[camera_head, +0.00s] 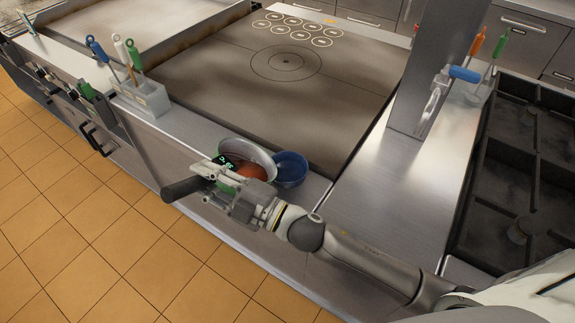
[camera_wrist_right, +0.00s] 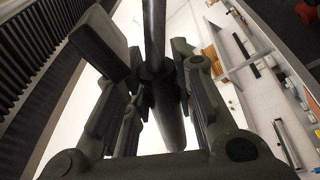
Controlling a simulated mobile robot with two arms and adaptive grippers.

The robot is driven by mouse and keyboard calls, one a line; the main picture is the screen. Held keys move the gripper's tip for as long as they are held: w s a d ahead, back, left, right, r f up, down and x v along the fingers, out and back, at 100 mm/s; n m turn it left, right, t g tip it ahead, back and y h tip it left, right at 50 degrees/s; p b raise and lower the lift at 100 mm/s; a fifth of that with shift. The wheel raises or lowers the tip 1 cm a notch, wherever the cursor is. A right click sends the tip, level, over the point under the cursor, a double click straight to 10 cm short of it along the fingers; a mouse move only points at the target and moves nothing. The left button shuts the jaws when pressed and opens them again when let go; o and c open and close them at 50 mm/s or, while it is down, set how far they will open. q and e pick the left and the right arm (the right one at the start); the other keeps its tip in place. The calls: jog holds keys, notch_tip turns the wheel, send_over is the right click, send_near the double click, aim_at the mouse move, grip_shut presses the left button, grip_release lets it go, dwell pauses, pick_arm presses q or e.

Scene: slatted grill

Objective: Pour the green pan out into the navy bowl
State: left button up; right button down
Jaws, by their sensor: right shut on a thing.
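The pan (camera_head: 246,150) is tilted on the front ledge side of the grill, with a pale grey curved wall and bits of green near its handle side. An orange-brown patch shows at it; I cannot tell whether it is contents. My right gripper (camera_head: 207,174) is shut on the pan's dark handle, whose end sticks out to the left. In the right wrist view the gripper (camera_wrist_right: 163,80) closes around a dark round bar. The navy bowl (camera_head: 290,168) stands upright just right of the pan, close to or touching its rim. The bowl's inside is mostly hidden. My left gripper is out of view.
A grey holder (camera_head: 145,98) with blue, white and green handled tools stands on the ledge to the left. The flat griddle (camera_head: 300,85) behind is clear apart from several pale discs at its far edge. A metal post (camera_head: 425,75) rises at right, beside black burner grates (camera_head: 525,170).

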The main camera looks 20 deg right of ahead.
aim_at(224, 157)
jog(key=shift+d+r+m, duration=0.3)
jog(key=shift+d+r, duration=0.35)
jog(key=shift+r, duration=0.35)
jog(key=shift+w+d+r+m+t+y+b, duration=0.2)
jog(key=shift+d+r+m+t+y+b, duration=0.1)
jog(key=shift+d+r+m+t+b, duration=0.75)
jog(key=shift+d+r+b, duration=0.1)
jog(key=shift+d+b, duration=0.2)
jog(key=shift+d, duration=0.2)
jog(key=shift+w+d+m, duration=0.1)
jog(key=shift+d+m, duration=0.1)
jog(key=shift+m, duration=0.05)
jog(key=shift+d+r+b, duration=0.15)
jog(key=shift+d+b, duration=0.15)
jog(key=shift+b, duration=0.25)
jog(key=shift+w+d+r+m+t+b, duration=0.1)
jog(key=shift+d+m+t+b, duration=0.3)
jog(key=shift+m+b, duration=0.2)
jog(key=shift+w+d+r+m+t+b, duration=0.1)
jog(key=shift+d+r+m+t+b, duration=0.25)
jog(key=shift+d, duration=0.2)
jog(key=shift+d+r+m+t+b, duration=0.2)
jog(key=shift+d+r+m+t, duration=0.1)
jog(key=shift+d+m, duration=0.2)
jog(key=shift+w+d+r+m+t+h+b, duration=0.1)
jog(key=shift+d+r+m+t+h+b, duration=0.15)
jog(key=shift+d+m+t+h+b, duration=0.25)
